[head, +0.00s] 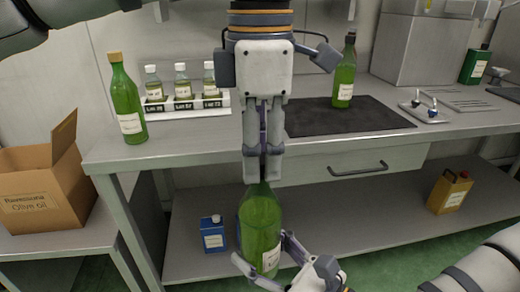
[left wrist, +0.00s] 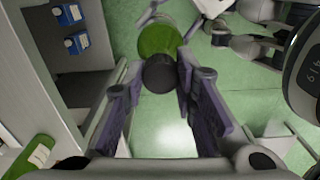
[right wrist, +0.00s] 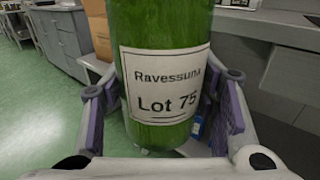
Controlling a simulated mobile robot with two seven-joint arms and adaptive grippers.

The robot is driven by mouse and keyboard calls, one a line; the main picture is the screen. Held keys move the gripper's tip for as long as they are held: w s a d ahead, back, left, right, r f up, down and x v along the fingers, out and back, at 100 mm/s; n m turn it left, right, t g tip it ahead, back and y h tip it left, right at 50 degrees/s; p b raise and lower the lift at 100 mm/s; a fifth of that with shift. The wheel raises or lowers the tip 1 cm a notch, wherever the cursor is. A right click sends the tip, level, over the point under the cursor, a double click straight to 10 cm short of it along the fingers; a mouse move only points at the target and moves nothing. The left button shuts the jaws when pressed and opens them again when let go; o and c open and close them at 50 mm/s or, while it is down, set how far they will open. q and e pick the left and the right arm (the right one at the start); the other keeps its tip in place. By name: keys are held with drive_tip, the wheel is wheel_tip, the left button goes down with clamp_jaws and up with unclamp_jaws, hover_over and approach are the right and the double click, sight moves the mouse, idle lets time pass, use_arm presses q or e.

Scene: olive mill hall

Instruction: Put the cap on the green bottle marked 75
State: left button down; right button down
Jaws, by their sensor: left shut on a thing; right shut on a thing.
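The green bottle marked Lot 75 (right wrist: 165,60) stands upright in my right gripper (right wrist: 165,105), whose fingers close on both sides of its body. In the head view this bottle (head: 260,225) is held in front of the bench's lower shelf, with my right gripper (head: 262,256) low on it. My left gripper (head: 263,165) points straight down over the bottle's neck. In the left wrist view a dark round cap (left wrist: 160,76) is between its fingertips, over the bottle's green shoulder (left wrist: 157,40). The fingers hide the bottle's mouth, so I cannot tell whether the cap touches it.
A blue tin (head: 212,235) and a yellow tin (head: 450,192) stand below. A cardboard box (head: 45,190) is at left.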

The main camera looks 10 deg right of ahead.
use_arm(q)
drive_tip(key=c, duration=1.3)
unclamp_jaws()
drive_tip(key=shift+r, duration=0.15)
wheel_tip(320, 180, up, 4)
drive_tip(key=shift+r, duration=0.15)
drive_tip(key=shift+r+n, duration=0.35)
drive_tip(key=shift+n, duration=0.75)
drive_tip(key=shift+c, duration=0.3)
wheel_tip(320, 180, up, 3)
drive_tip(key=n, duration=0.7)
drive_tip(key=shift+f, duration=0.1)
